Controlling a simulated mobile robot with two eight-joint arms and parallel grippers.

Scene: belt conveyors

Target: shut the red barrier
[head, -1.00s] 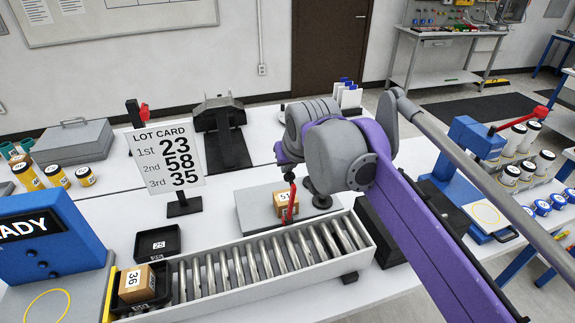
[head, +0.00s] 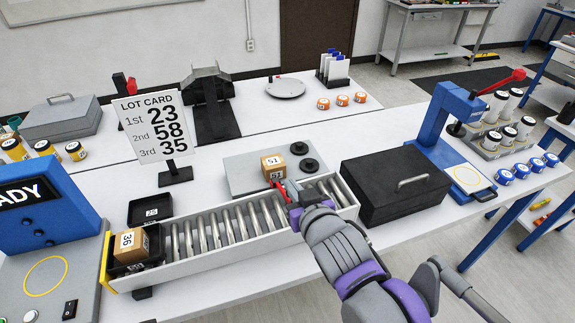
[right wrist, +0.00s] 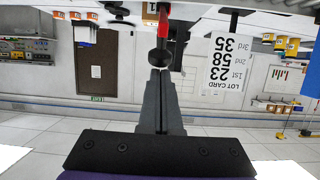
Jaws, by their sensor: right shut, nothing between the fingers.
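The red barrier (head: 281,189) is a narrow red bar at the far rail of the roller conveyor (head: 200,267), toward its right end, beside a box marked 51 (head: 273,168). My right gripper (head: 291,197) is shut and empty, low over the rollers close to the barrier. Whether they touch, I cannot tell. The gripper hides part of the bar, and I cannot tell its exact angle. In the right wrist view, inverted, the closed fingers (right wrist: 159,82) point toward the scene, with the red bar (right wrist: 180,28) just beyond. My left gripper is not in view.
A box marked 36 (head: 130,242) sits in a black tray at the conveyor's left end. The lot card (head: 156,128) stands behind. A black case (head: 393,185) and blue press (head: 437,118) stand right. A grey plate with black discs (head: 304,157) lies behind the conveyor.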

